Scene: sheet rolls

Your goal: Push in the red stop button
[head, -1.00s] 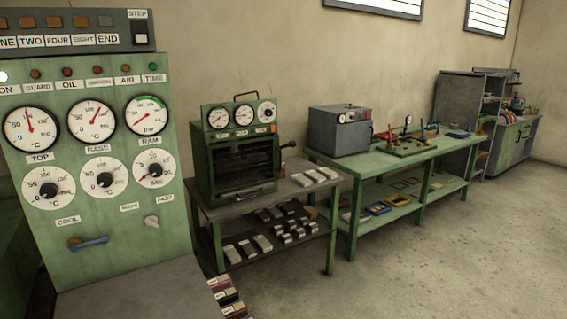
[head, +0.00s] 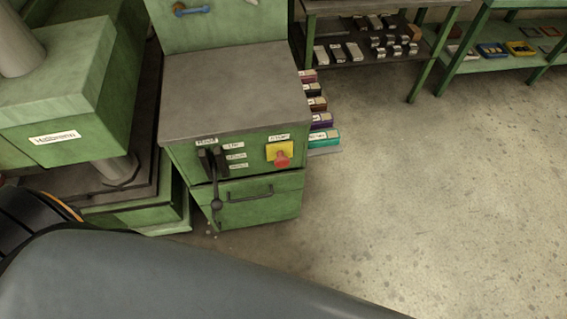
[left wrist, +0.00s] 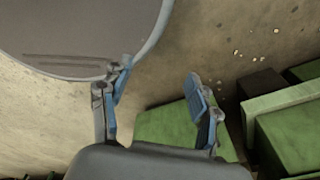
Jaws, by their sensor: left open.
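The red stop button (head: 283,160) sits on a yellow plate (head: 274,149) on the front of the green control desk, at its upper right, under a small label. In the head view it is in plain sight and nothing touches it. My left gripper (left wrist: 158,98) shows in the left wrist view with its two blue-padded fingers apart. It is open and empty, with floor and green machine parts beyond it. The button does not show in the left wrist view. My right gripper is in neither view.
A black lever (head: 214,180) stands on the desk front, left of the button. A drawer (head: 250,201) with a handle is below. A large green press (head: 62,100) stands at the left. Coloured boxes (head: 320,121) line the desk's right side. The floor at the right is clear.

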